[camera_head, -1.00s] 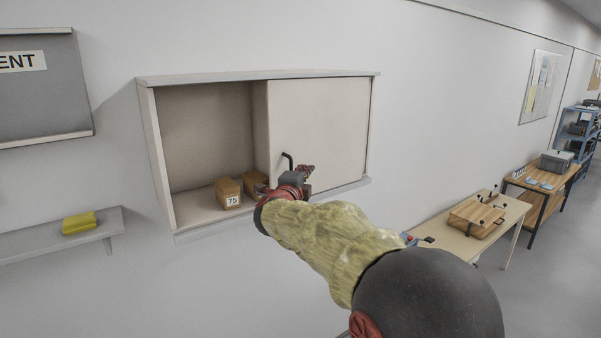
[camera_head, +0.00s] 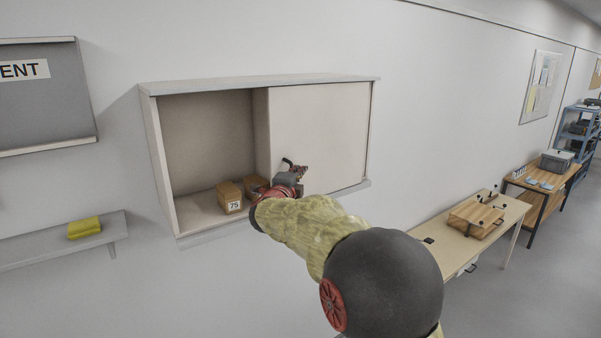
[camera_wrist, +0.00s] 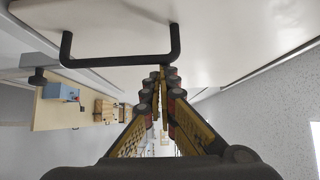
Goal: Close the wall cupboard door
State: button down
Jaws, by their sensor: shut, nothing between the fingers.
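The wall cupboard (camera_head: 155,165) hangs on the wall with its left half open. Its pale sliding door (camera_head: 325,125) covers the right half. A dark bar handle (camera_head: 287,163) is near the door's left edge, and the handle also shows in the wrist view (camera_wrist: 120,60). My gripper (camera_head: 301,170) is in front of the door, right beside the handle. In the wrist view my gripper (camera_wrist: 162,75) is shut and empty, its fingertips close to the right end of the handle. I cannot tell whether they touch it.
Brown boxes (camera_head: 230,197) stand inside the open half, one labelled 75. A wall shelf (camera_head: 60,248) with a yellow object (camera_head: 84,228) is at lower left. A bench (camera_head: 470,232) with a wooden box (camera_head: 476,218) stands along the wall to the right.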

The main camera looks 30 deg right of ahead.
jog(key=s+a+b, duration=0.2)
jog(key=a, duration=3)
jog(key=shift+s+b, duration=0.25)
jog(key=shift+b, duration=0.15)
jog(key=shift+a, duration=0.15)
